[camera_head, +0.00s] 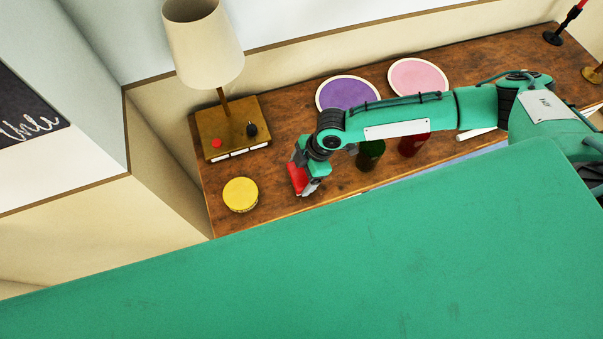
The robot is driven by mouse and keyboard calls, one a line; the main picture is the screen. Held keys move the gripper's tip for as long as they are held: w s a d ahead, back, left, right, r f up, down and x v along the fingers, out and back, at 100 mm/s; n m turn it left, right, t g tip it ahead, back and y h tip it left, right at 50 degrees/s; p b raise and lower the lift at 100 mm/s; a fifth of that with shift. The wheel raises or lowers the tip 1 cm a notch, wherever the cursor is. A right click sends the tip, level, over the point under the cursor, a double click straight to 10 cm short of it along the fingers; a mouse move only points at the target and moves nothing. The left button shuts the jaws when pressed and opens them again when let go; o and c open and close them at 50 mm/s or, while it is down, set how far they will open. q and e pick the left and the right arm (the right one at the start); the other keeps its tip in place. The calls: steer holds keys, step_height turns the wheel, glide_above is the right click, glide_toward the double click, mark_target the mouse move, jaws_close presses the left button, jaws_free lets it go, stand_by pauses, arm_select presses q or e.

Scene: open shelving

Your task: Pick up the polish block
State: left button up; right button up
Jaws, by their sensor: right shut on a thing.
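A red block (297,179), which looks like the polish block, is at the front of the wooden shelf top, right of a yellow round tin. My right gripper (308,187) reaches down over it, with its arm coming in from the right. The gripper is shut on the red block, and its fingers and wrist hide part of it. I cannot tell whether the block touches the wood or is lifted. My left gripper is not in view.
The yellow tin (240,194) and a lamp on a brown base (203,118) stand to the left. Purple (347,93) and pink (418,78) discs lie behind my arm. A dark green cup (370,155) and a dark red cup (413,143) stand below the forearm.

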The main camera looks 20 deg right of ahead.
mark_target(302, 173)
step_height(302, 173, up, 20)
steer(key=b, duration=0.3)
steer(key=shift+b, duration=0.3)
